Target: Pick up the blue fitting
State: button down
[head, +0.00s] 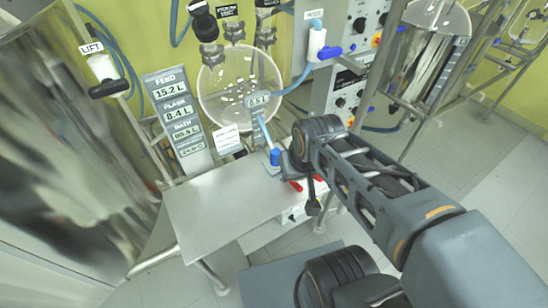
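A small blue fitting (275,157) stands near the back right of the metal bench, below a light blue tube. My gripper (293,171) is at the end of my arm, just right of the blue fitting and close to it. From this view I cannot tell whether they touch. The fingers are small, dark and partly hidden by my wrist, so their opening does not show clearly.
The metal bench (215,205) is clear on its left and front. Small red parts (295,186) lie near my gripper. Behind stands a round glass vessel (222,95), with a display panel (178,120) left of it. A large shiny vessel (70,150) fills the left side.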

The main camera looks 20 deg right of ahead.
aim_at(272, 163)
jog(key=u, duration=2.65)
jog(key=k, duration=0.45)
jog(key=z, duration=0.35)
